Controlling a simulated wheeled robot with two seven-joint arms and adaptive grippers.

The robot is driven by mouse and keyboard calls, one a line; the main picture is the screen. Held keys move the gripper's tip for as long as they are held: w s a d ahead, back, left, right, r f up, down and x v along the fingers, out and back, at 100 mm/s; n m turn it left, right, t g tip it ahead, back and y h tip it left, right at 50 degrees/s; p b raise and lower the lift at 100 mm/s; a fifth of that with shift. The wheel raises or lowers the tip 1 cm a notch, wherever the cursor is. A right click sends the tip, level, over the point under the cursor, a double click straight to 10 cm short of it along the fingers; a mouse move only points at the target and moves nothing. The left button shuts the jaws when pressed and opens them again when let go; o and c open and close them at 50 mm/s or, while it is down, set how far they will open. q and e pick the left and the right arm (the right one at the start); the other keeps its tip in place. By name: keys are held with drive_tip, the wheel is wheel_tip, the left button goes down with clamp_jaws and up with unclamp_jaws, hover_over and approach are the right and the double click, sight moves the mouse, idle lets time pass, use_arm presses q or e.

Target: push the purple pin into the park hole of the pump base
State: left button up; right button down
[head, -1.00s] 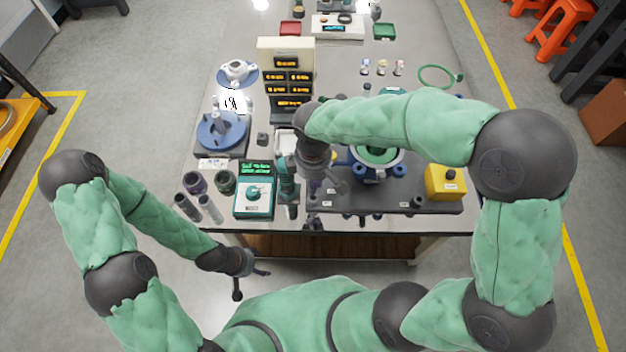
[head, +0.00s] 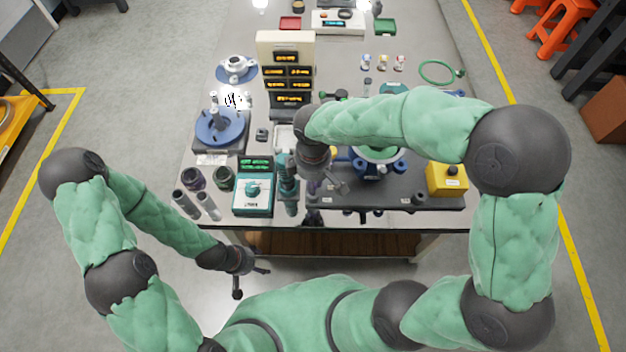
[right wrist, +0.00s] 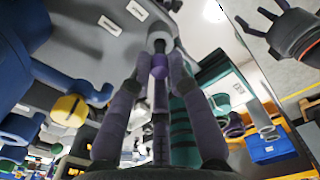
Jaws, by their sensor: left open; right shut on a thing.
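The purple pin (right wrist: 158,66) is between the fingertips of my right gripper (right wrist: 158,75) in the right wrist view. The gripper is shut on it. Beyond the pin, a pale round part (right wrist: 159,40) lies in line with it; I cannot tell whether the pin is in a hole there. The dark grey pump base (head: 395,196) lies at the table's front right, and my right gripper (head: 336,186) is over its left part. The arm hides part of that area, and I cannot make out the pin in the head view. My left gripper (head: 243,274) is open and empty, in front of the table.
A teal-and-white tester (head: 253,196) and dark cups stand left of the right gripper. A yellow box (head: 447,180) is at the base's right end. A blue round fixture (head: 221,130) and a display tower (head: 287,70) stand further back.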

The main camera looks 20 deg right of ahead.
drive_tip(key=shift+f, duration=0.15)
drive_tip(key=shift+f+b, duration=0.3)
drive_tip(key=shift+f, duration=0.05)
drive_tip(key=shift+f+b, duration=0.45)
drive_tip(key=shift+f, duration=0.65)
idle(1.3)
drive_tip(key=shift+f, duration=0.1)
idle(0.5)
drive_tip(key=c, duration=1.1)
unclamp_jaws()
